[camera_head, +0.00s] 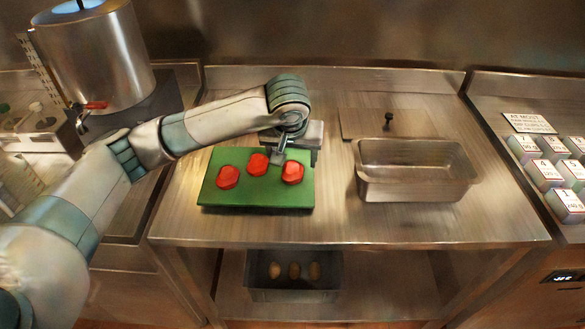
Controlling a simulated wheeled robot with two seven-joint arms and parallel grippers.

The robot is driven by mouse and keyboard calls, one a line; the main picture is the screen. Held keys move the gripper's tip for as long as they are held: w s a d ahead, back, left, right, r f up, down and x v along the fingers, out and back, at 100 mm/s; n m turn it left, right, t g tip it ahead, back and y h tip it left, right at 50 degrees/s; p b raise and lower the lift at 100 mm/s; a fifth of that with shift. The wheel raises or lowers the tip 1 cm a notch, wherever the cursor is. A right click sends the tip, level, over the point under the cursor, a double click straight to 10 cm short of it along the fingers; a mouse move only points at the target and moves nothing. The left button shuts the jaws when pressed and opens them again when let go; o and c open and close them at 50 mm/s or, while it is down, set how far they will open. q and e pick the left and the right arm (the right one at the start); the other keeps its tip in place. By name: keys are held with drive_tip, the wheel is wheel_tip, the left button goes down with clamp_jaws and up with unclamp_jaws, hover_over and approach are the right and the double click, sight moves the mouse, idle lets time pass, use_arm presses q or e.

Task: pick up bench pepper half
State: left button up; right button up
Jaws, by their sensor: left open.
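Three red pepper halves lie on a green board (258,194) on the steel bench: a left one (228,177), a middle one (258,164) and a right one (293,172). My left arm reaches in from the left over the back of the board. My left gripper (279,160) points down between the middle and right pepper halves, close to both. It is open, with nothing seen between its fingers. Whether a finger touches a pepper half cannot be told. My right gripper is not in view.
An empty steel pan (415,188) stands right of the board, with a flat lid with a black knob (388,120) behind it. A bin (293,290) with several roundish items sits on the lower shelf. Labelled boxes (548,175) stand far right. The bench front right is clear.

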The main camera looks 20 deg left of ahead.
sight(292, 170)
use_arm(q)
drive_tip(key=shift+w+f, duration=0.2)
drive_tip(key=shift+f, duration=0.15)
drive_tip(key=shift+a+f+p, duration=0.15)
drive_tip(key=shift+f+p, duration=0.15)
drive_tip(key=x, duration=0.2)
drive_tip(key=p+x, duration=0.1)
drive_tip(key=shift+s+a+f+p, duration=0.1)
drive_tip(key=shift+a+f+p, duration=0.1)
drive_tip(key=shift+f+p, duration=0.15)
drive_tip(key=shift+f, duration=0.45)
drive_tip(key=shift+c, duration=0.3)
drive_tip(key=c, duration=1.1)
drive_tip(key=shift+r, duration=0.2)
